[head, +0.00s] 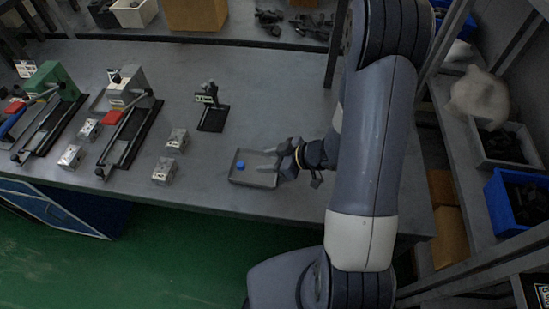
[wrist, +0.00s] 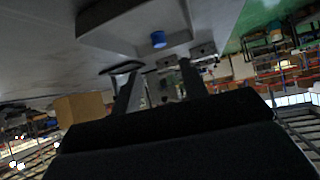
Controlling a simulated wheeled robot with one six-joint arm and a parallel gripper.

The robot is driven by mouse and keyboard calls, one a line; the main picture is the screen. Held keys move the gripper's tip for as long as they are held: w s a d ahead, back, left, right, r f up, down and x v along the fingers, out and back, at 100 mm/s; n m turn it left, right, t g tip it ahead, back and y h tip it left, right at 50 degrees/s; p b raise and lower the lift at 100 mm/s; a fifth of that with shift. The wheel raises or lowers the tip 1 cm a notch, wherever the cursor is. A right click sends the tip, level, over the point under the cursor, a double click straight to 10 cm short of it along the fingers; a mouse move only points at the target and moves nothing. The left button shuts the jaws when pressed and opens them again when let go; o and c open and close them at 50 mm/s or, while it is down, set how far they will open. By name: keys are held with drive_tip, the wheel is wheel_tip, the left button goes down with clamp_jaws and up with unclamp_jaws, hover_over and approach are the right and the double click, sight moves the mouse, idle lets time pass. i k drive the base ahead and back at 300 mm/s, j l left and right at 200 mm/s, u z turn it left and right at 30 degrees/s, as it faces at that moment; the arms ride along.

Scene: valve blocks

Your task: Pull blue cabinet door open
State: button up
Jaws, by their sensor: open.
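The blue cabinet (head: 95,208) stands under the left part of the workbench in the head view. A blue panel with a pale edge (head: 50,212), which looks like its door, shows at the lower left, partly cut off by the picture edge. I cannot tell whether it is ajar, and no handle is clear. My gripper (head: 280,158) is open above the right side of a grey tray on the bench, far right of the cabinet. In the wrist view my gripper (wrist: 158,82) has its fingers apart with nothing held between them. The cabinet is not clear there.
The grey tray (head: 252,183) holds a small blue piece (head: 240,164). Several metal blocks (head: 164,171) and two lever fixtures (head: 128,115) stand on the bench to the left. A small black stand (head: 212,108) is behind the tray. The green floor (head: 160,260) in front is clear.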

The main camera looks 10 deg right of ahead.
sight(30, 197)
drive_tip(key=u, duration=1.95)
